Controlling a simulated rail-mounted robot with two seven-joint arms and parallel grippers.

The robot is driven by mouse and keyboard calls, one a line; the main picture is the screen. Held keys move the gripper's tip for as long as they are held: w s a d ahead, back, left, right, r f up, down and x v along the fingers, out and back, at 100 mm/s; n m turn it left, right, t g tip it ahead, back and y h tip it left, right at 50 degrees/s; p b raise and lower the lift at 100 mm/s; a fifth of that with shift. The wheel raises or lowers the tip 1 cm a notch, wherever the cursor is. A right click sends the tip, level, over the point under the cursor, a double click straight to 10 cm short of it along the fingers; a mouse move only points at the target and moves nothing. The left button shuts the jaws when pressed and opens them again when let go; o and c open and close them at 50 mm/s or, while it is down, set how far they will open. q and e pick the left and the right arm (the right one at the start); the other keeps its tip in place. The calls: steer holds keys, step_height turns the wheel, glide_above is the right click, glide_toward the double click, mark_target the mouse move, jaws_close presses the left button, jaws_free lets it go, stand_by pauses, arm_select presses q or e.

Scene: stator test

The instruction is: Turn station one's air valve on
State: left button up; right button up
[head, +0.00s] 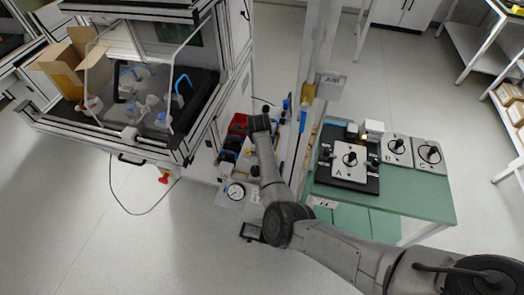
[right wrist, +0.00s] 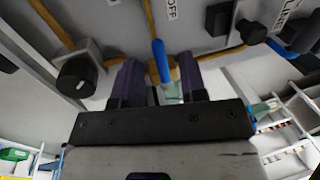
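In the right wrist view a blue valve lever (right wrist: 161,62) stands on a grey panel with yellow-brown pipes, below a label reading OFF (right wrist: 171,10). My right gripper (right wrist: 160,82) is open, with one dark finger on each side of the lever's lower part. I cannot tell whether either finger touches it. Which station this valve belongs to cannot be read. My left gripper is not in view.
A black knob (right wrist: 76,76) on a grey block is left of the gripper; another knob (right wrist: 251,32) is to the right. A green table (head: 420,195) with plates A, B and C stands at right.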

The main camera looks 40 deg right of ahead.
steer(key=shift+d+f, duration=0.15)
steer(key=shift+f, duration=0.55)
steer(key=shift+c, duration=0.4)
jaws_close()
